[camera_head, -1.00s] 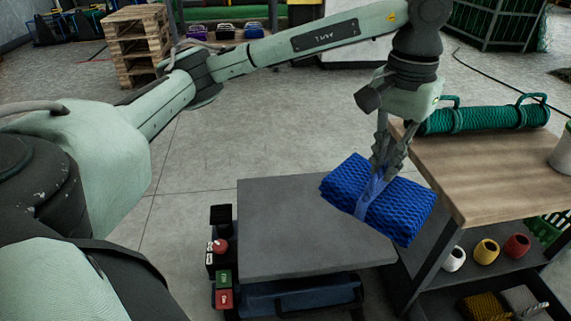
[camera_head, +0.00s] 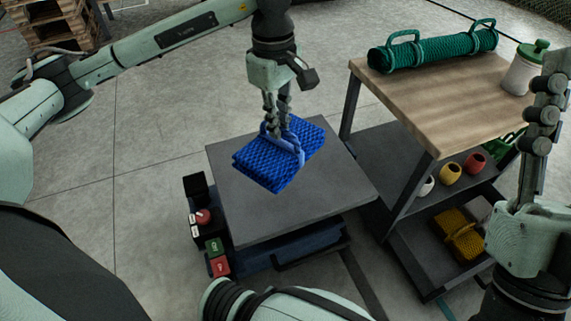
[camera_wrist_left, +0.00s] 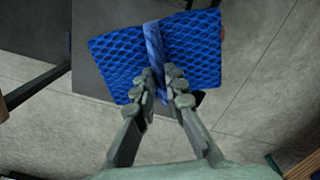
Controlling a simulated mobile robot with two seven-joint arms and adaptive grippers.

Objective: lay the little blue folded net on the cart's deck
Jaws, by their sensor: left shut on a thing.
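The little blue folded net (camera_head: 265,163) hangs from my left gripper (camera_head: 277,122), which is shut on the band around its middle. The net is over the grey deck (camera_head: 340,185) of the cart, toward its far left part, and looks slightly tilted. I cannot tell whether its underside touches the deck. In the left wrist view the fingers (camera_wrist_left: 163,88) close on the band of the net (camera_wrist_left: 195,50). My right gripper (camera_head: 545,125) stands at the right edge with its fingers up, seen side-on; its opening does not show.
A wooden-topped bench (camera_head: 445,100) stands right of the cart, with a green rolled net (camera_head: 435,47) and a white bottle (camera_head: 520,75). Its shelves hold twine spools (camera_head: 450,173) and a yellow net (camera_head: 458,232). A control box (camera_head: 205,225) is at the cart's left.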

